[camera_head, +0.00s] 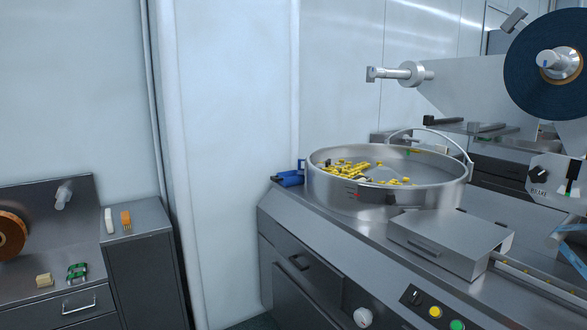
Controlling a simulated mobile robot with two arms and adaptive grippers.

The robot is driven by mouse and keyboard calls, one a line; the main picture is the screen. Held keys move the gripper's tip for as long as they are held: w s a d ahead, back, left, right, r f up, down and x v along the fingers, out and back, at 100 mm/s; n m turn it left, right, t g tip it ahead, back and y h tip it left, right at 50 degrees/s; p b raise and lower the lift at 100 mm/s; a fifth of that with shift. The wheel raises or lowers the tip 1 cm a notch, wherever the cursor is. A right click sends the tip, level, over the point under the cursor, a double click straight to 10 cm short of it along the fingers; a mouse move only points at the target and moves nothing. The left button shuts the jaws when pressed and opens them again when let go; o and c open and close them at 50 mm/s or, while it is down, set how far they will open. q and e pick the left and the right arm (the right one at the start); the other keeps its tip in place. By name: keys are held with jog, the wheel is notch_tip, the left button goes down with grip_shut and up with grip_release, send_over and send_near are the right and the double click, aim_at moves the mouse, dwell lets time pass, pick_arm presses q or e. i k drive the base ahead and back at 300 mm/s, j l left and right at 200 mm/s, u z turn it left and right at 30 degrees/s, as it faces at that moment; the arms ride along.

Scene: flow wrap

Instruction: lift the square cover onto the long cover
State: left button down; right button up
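A square metal cover (455,233) with a small handle slot on its front lies flat on the steel machine top, just in front of a large round pan. A long, narrow metal strip (540,274) runs from its right side toward the right picture edge; it may be the long cover or a part beside it, I cannot tell. The strip is cut off by the picture edge. Neither of my grippers is in view.
The round steel pan (330,192) with a raised handle holds several yellow wrapped pieces. A dark film reel (530,62) hangs upper right. Buttons (435,312) sit on the machine's front. A blue object (290,180) lies left of the pan. A separate counter (20,285) stands left.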

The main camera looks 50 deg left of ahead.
aim_at(328, 163)
jog(key=u, duration=1.25)
jog(key=i+j+u, duration=0.3)
jog(key=i+j, duration=1.1)
